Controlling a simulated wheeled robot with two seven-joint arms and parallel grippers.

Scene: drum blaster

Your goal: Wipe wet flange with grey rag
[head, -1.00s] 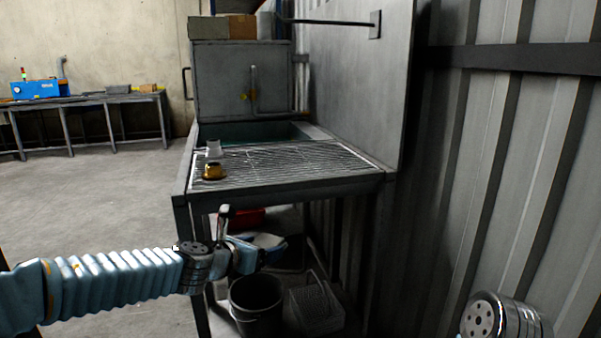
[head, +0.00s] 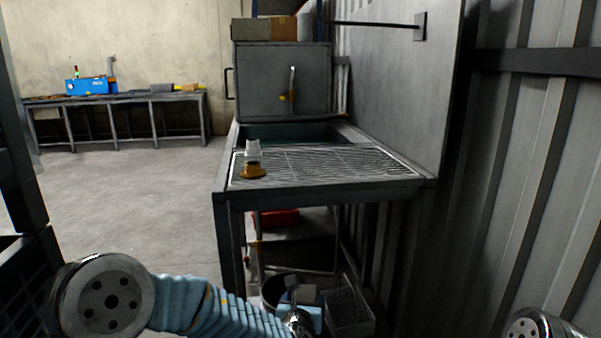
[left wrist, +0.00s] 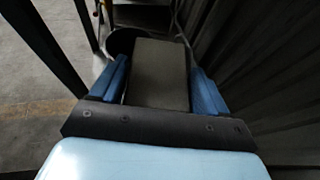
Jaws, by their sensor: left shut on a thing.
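A brass-coloured flanged piece (head: 253,172) sits on the front left of the grated bench top (head: 330,165); it looks like the flange, and I cannot tell if it is wet. A pale cup-like piece (head: 253,149) stands just behind it. My left gripper (head: 305,297) is low in front of the bench, below its top and well away from the flange. In the left wrist view its blue fingers (left wrist: 159,85) are shut on a dark grey rectangular thing (left wrist: 160,72), which fits a folded grey rag. My right gripper is out of view.
A dark bucket (head: 272,290) and a wire basket (head: 350,308) stand under the bench, close to my left gripper. A grey cabinet (head: 270,80) stands behind the sink. A corrugated wall (head: 530,180) closes the right side. Open floor (head: 130,190) lies left.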

